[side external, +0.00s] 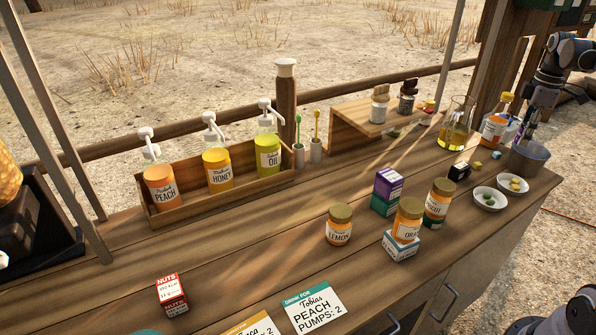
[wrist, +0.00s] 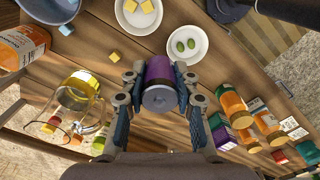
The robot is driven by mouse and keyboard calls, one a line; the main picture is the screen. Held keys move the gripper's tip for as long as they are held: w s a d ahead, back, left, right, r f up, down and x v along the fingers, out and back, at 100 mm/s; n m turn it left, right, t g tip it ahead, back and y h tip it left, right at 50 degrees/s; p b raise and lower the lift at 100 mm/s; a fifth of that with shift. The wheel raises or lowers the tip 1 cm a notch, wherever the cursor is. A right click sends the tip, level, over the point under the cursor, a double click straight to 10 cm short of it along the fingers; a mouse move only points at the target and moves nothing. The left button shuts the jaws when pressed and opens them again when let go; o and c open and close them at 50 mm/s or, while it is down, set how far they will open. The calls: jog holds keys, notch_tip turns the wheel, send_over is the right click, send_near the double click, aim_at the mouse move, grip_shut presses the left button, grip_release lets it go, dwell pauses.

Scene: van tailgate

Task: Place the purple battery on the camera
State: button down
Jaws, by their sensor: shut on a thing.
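The purple battery (wrist: 158,72) is a purple cylinder with a grey end, held between the two fingers of my gripper (wrist: 158,98) in the wrist view. In the side view the purple battery (side external: 518,139) shows small beneath my gripper (side external: 524,128), above the table's right end, near the grey bowl. A small black box-shaped thing (side external: 459,171), which looks like the camera, sits on the table left of the white dishes. My gripper is to its right and higher. I cannot make it out in the wrist view, where the battery and gripper may hide it.
The grey bowl (side external: 527,160), two white dishes (side external: 489,205), a glass beaker (side external: 457,128) and an orange bottle (side external: 495,124) stand close by. Jars and small boxes (side external: 387,190) stand further left. A wooden shelf (side external: 365,121) stands at the back. The front middle is mostly clear.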

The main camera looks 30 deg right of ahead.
jog(key=shift+w+f, duration=0.15)
jog(key=shift+f, duration=0.5)
send_over(463, 166)
notch_tip(463, 166, down, 7)
jog(key=shift+r, duration=0.1)
jog(key=shift+f, duration=2.1)
jog(key=shift+f, duration=0.1)
jog(key=c, duration=1)
grip_release()
notch_tip(463, 166, up, 12)
jog(key=shift+r, duration=0.15)
